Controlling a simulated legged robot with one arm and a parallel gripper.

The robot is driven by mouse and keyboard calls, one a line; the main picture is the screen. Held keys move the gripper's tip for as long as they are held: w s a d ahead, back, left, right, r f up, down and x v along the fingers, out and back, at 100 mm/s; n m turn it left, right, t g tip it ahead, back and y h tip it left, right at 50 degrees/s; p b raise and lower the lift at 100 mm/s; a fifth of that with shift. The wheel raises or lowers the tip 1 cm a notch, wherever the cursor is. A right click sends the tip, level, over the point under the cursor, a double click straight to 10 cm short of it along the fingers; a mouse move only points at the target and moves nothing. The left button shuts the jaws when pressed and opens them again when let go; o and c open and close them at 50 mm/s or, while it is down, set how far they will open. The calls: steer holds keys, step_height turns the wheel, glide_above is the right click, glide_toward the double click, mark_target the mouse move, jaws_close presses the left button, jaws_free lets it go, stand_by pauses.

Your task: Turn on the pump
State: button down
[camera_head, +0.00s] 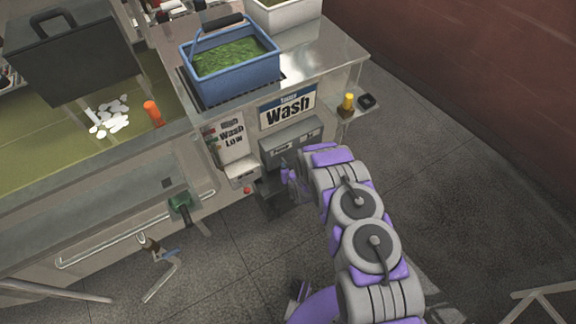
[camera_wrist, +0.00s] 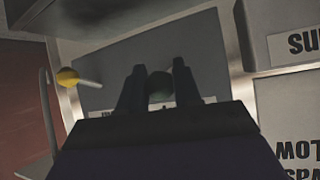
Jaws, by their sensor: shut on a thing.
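A grey control box (camera_head: 290,137) is mounted on the side of the bench, below the "Wash" sign. It has a small label strip along its front, too small to read surely. In the head view my gripper (camera_head: 287,172) is at the lower front of this box, and my wrist hides part of it. In the wrist view the two dark fingers of my gripper (camera_wrist: 158,68) are on either side of a small dark round knob (camera_wrist: 160,84) on the grey box face (camera_wrist: 103,97). The gripper is shut on the knob. The knob's turn position cannot be made out.
A "Wash" sign (camera_head: 289,107) and a "High Wash Low" panel (camera_head: 231,137) are beside the box. A blue basket (camera_head: 236,80) of green leaves stands on the bench above. Open floor lies at right.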

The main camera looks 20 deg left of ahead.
steer(key=shift+s, duration=0.1)
stand_by(0.5)
steer(key=c, duration=0.8)
jaws_free()
steer(key=shift+r, duration=0.15)
steer(key=p+v, duration=0.1)
steer(key=v, duration=0.7)
steer(key=p+v, duration=0.1)
steer(key=v, duration=0.8)
steer(key=shift+a+r+p, duration=0.2)
steer(key=shift+r+p, duration=0.15)
steer(key=shift+p, duration=0.05)
